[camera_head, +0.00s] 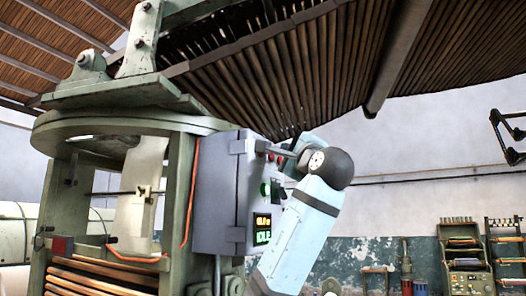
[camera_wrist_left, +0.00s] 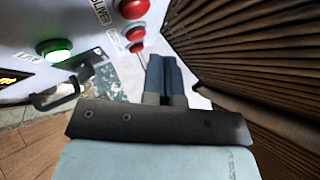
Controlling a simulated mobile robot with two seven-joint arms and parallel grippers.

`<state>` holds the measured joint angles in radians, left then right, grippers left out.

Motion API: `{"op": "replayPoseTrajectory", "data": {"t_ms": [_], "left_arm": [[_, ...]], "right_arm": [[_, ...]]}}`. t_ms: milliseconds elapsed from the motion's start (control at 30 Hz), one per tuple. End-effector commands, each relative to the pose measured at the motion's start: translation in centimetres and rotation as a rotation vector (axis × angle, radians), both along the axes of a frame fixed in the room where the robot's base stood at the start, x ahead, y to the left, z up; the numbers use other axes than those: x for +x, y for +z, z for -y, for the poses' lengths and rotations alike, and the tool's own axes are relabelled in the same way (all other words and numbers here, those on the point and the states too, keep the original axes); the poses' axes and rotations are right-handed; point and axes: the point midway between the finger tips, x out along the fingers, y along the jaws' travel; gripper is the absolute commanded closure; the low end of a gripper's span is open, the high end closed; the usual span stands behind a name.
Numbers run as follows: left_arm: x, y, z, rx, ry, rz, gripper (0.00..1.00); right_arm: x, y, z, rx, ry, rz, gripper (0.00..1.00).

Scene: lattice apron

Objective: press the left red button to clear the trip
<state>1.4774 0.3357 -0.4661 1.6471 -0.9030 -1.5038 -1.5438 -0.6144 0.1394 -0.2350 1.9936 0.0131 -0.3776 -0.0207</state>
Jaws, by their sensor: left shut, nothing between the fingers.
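In the left wrist view, several red buttons sit in a row; the one at the top edge, the left red button (camera_wrist_left: 133,8), is partly cut off. Another red button (camera_wrist_left: 134,33) sits below it, with a smaller one under that. My left gripper (camera_head: 300,148) is at the box's upper right. In the wrist view, its dark blue fingers (camera_wrist_left: 163,60) are together and empty, beside the lower red buttons. Contact cannot be told.
A lit green button (camera_head: 265,188), a black handle (camera_wrist_left: 57,96) and a display reading IDLE (camera_head: 262,237) are on the same panel. A slatted bank (camera_head: 290,75) hangs overhead, close beside the gripper in the wrist view. Equipment stands by the far wall.

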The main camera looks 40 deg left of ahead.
Motion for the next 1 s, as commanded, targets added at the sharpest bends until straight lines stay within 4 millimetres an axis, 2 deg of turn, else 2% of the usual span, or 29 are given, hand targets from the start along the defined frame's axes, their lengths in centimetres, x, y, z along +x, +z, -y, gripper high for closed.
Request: {"op": "replayPoseTrajectory", "data": {"t_ms": [200, 300, 1000], "left_arm": [[0.5, 0.1, 2.2, 0.0, -0.002, 0.001, 1.0], [0.6, 0.1, 2.7, 0.001, -0.001, 0.001, 1.0], [0.6, 0.0, 2.7, 0.001, 0.0, 0.0, 1.0]], "right_arm": [[0.0, 0.4, 0.0, 0.0, 0.0, 0.0, 0.0], [0.0, 0.4, 0.0, 0.0, 0.0, 0.0, 0.0], [0.0, 0.4, 0.0, 0.0, 0.0, 0.0, 0.0]]}}
